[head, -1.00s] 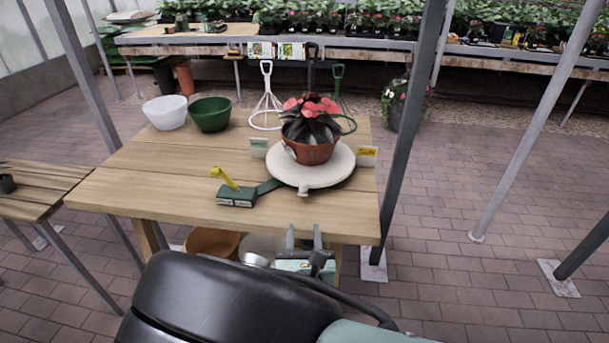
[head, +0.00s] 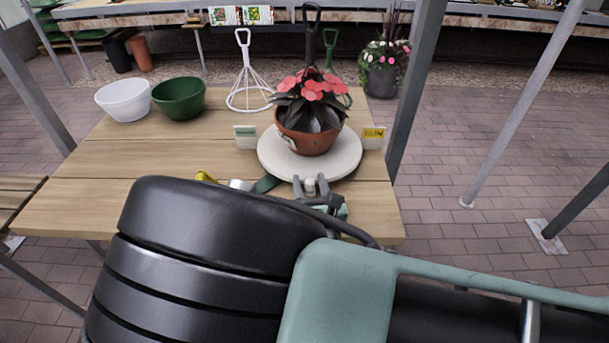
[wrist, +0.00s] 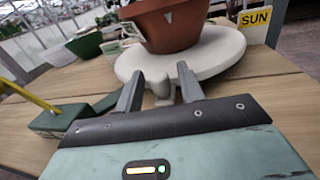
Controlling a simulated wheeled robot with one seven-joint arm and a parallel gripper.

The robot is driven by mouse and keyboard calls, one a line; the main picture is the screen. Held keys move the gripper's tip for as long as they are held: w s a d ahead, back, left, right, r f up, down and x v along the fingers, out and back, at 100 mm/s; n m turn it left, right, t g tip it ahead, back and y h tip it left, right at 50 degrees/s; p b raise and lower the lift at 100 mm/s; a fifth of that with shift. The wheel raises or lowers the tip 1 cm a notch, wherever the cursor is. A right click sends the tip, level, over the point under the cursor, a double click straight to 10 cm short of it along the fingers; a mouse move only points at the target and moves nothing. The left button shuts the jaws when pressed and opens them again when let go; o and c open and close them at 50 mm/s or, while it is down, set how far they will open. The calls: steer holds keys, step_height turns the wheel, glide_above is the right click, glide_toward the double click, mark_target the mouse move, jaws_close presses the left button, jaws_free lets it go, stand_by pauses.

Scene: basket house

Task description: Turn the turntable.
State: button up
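The turntable (head: 342,169) is a pale round disc on the wooden table, bearing a terracotta pot (head: 308,138) with dark leaves and coral-pink flowers. It also shows in the wrist view (wrist: 215,58). A small pale knob (wrist: 160,88) sticks out from its near rim. My gripper (wrist: 157,80) is open, its two grey fingers on either side of the knob; I cannot tell whether they touch it. In the head view my gripper (head: 311,183) is at the turntable's near edge, partly behind my arm.
A green block with a yellow lever (wrist: 55,122) sits left of my gripper. A green sign (head: 246,137) and a yellow "SUN" sign (head: 373,137) flank the turntable. White (head: 124,100) and green (head: 179,98) bowls stand back left. Wire plant supports (head: 249,85) stand behind.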

jaws_close()
steer(key=shift+a+r+m+h, duration=0.1)
steer(key=shift+a+m+h, duration=0.2)
steer(key=shift+a+h, duration=0.2)
steer(key=shift+m+h, duration=0.5)
steer(key=shift+h, duration=0.1)
steer(key=a, duration=0.2)
steer(key=w+a, duration=0.1)
steer(key=a, duration=0.2)
steer(key=shift+w, duration=0.2)
jaws_free()
